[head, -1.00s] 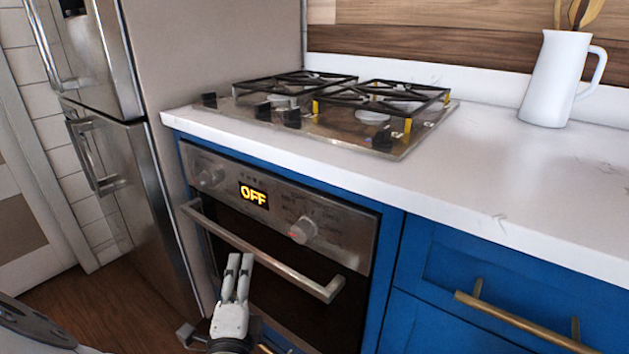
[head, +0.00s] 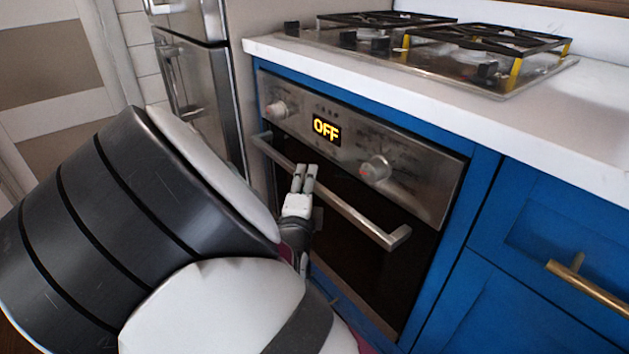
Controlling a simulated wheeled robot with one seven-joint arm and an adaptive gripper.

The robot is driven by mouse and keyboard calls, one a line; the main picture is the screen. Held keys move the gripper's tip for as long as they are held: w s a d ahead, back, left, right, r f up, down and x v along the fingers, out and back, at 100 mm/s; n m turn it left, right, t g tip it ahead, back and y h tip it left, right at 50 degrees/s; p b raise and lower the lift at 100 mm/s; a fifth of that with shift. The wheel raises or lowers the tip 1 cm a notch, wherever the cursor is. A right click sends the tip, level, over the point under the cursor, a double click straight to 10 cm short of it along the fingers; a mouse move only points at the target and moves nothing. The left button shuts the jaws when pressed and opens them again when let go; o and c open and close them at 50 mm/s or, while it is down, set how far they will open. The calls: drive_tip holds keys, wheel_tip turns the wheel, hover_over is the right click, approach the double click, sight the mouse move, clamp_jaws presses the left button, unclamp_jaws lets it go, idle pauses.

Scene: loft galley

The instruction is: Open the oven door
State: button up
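The oven (head: 370,225) is set in blue cabinets, with a dark glass front and a steel control panel whose display reads OFF. Its door is shut. The silver bar handle (head: 352,214) runs across the top of the door. My gripper (head: 305,170) is at the left half of the handle, pointing up, with its fingertips overlapping the bar in the picture. The two fingers are close together with a thin gap between them. I cannot tell whether they touch the handle. My arm covers the lower left of the view.
A gas hob (head: 450,45) sits on the white counter (head: 500,120) above the oven. A steel fridge (head: 200,100) stands to the left. A blue drawer with a brass handle (head: 590,289) is at the right.

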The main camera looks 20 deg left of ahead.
drive_tip(key=shift+w+a, duration=0.2)
drive_tip(key=shift+w, duration=0.45)
clamp_jaws()
drive_tip(key=shift+s, duration=0.1)
